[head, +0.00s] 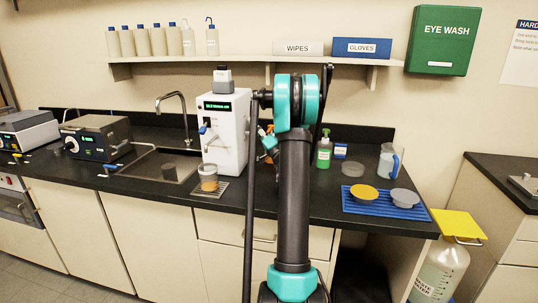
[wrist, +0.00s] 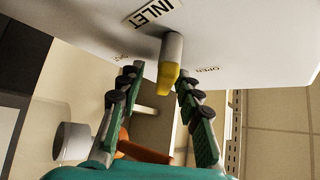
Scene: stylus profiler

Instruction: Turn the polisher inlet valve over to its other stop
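The polisher (head: 226,135) is a white upright unit with a lit green display, standing on the counter right of the sink. In the wrist view its white panel (wrist: 240,35) carries an INLET label and an OPEN mark. The inlet valve lever (wrist: 168,75) sticks out below the label, with a grey hub and a yellow end. My gripper (wrist: 158,74) is open, with its two green fingers on either side of the lever. The lever is nearer the right finger; I cannot tell whether they touch. In the head view my arm hides the gripper and the valve.
A beaker (head: 208,178) stands in front of the polisher. A green bottle (head: 324,150) and a blue mat (head: 365,208) with dishes are to the right. The sink (head: 160,168) is left. A shelf (head: 250,58) runs above. An orange part (wrist: 135,145) shows beyond my fingers.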

